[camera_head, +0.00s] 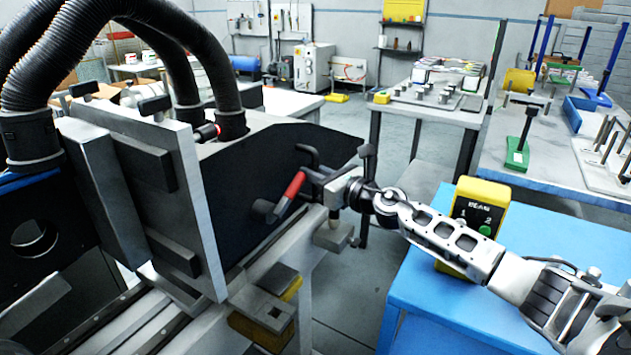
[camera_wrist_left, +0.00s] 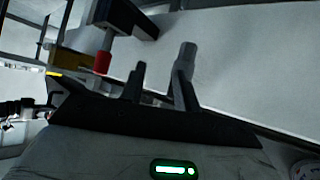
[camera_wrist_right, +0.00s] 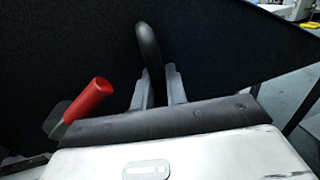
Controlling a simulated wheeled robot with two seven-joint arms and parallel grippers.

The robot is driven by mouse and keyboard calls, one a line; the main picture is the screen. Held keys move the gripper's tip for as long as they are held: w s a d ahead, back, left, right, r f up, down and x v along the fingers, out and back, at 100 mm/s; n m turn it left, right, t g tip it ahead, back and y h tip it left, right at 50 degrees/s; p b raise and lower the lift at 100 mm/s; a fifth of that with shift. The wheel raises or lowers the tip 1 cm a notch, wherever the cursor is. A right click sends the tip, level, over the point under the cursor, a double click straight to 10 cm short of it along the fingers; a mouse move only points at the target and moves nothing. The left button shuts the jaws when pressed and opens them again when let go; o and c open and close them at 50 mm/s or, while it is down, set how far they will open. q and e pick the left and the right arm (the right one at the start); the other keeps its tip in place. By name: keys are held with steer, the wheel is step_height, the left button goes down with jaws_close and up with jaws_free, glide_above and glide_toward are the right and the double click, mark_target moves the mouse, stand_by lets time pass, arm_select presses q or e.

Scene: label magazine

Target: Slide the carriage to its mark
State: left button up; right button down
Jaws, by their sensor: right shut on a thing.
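My right gripper (camera_head: 322,182) is shut on a dark curved handle (camera_wrist_right: 149,45) in front of the black side panel (camera_head: 250,170) of the machine. The handle also shows in the head view (camera_head: 308,156). A red-gripped lever (camera_head: 291,190) sits just left of my right fingers; it also shows in the right wrist view (camera_wrist_right: 90,100). A grey upright plate (camera_head: 200,215), which looks like part of the carriage, stands over rails (camera_head: 95,325) at lower left. I cannot make out the mark. My left gripper (camera_wrist_left: 160,78) is open and empty; the head view does not show it.
A blue table (camera_head: 540,230) with a yellow button box (camera_head: 480,215) lies under my right forearm. Thick black hoses (camera_head: 185,75) arch over the machine. A grey block on a yellow base (camera_head: 265,310) sits by the rails. Floor shows between machine and blue table.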

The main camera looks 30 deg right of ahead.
steer(key=shift+s+a, duration=0.1)
steer(key=shift+a, duration=0.15)
steer(key=c, duration=1.7)
jaws_free()
steer(key=shift+s+a, duration=0.1)
steer(key=shift+o, duration=1)
steer(key=shift+s+a+r, duration=0.1)
steer(key=shift+s, duration=0.1)
steer(key=b+v, duration=0.2)
steer(key=v, duration=0.5)
steer(key=shift+s, duration=0.15)
